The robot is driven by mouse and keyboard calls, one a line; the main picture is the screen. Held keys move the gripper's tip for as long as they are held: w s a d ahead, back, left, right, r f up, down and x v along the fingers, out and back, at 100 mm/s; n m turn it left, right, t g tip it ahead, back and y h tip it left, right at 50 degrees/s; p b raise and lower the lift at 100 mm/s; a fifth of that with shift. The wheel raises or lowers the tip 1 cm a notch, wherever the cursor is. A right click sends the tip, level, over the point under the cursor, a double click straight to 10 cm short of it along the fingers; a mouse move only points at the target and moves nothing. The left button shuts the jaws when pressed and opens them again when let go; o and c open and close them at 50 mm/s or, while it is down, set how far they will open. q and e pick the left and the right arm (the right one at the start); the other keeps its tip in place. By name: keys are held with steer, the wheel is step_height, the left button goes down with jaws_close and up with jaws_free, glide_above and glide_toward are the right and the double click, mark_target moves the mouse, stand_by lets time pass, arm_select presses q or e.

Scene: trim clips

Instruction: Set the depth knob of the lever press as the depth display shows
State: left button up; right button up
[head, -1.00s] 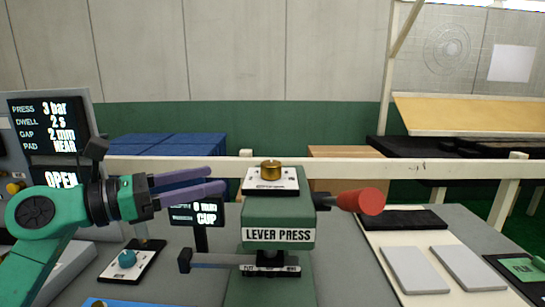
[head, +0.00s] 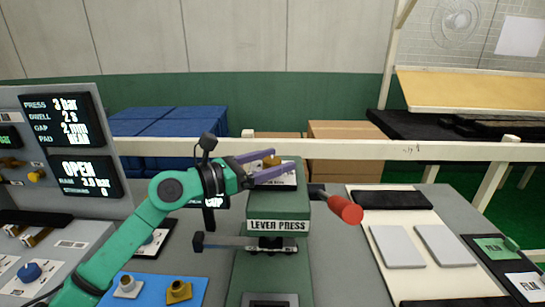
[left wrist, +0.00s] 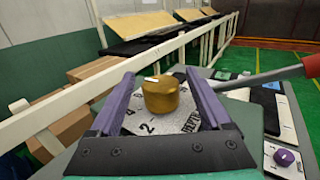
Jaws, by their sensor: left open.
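The green lever press (head: 278,205) stands in the middle of the head view, with a red-tipped lever (head: 345,209) out to its right. The brass depth knob (head: 271,161) sits on a white dial plate on top of the press. In the left wrist view the knob (left wrist: 160,95) stands between the two purple fingers, with gaps on both sides. My left gripper (head: 268,166) is open around the knob. The dial plate (left wrist: 150,122) shows numbers and the word DEPTH. The depth display (head: 216,200) behind the press is mostly hidden by my left arm; its reading cannot be read. My right gripper is not in view.
A control panel (head: 62,150) with lit screens stands at the left. A blue mat (head: 150,290) with small knobs lies at front left. Grey pads (head: 397,246) lie on a board at right. A white rail (head: 350,150) runs behind the table.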

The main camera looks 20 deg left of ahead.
arm_select(q)
jaws_close()
steer(key=shift+f+m+g+h+b, duration=0.15)
steer(key=shift+m+g+h+b, duration=0.3)
steer(key=shift+b, duration=0.5)
steer(key=shift+m+g+h+b, duration=0.85)
steer(key=shift+g+h+b, duration=0.15)
steer(key=shift+b, duration=0.2)
steer(key=shift+m+g+h, duration=0.35)
steer(key=shift+m+g, duration=0.15)
steer(key=shift+g, duration=0.25)
steer(key=shift+r+m+g+h, duration=0.3)
steer(key=shift+m+g+h, duration=0.2)
steer(key=shift+m+g, duration=0.45)
steer(key=m+g+h, duration=0.1)
steer(key=m+g, duration=0.1)
steer(key=g, duration=0.2)
steer(key=shift+r+p, duration=0.1)
steer(key=shift+p, duration=0.3)
steer(key=shift+m+g+p, duration=0.6)
steer(key=shift+m+g, duration=0.55)
steer(key=shift+g, duration=0.6)
steer(key=shift+s+f, duration=0.1)
steer(key=shift+f, duration=0.1)
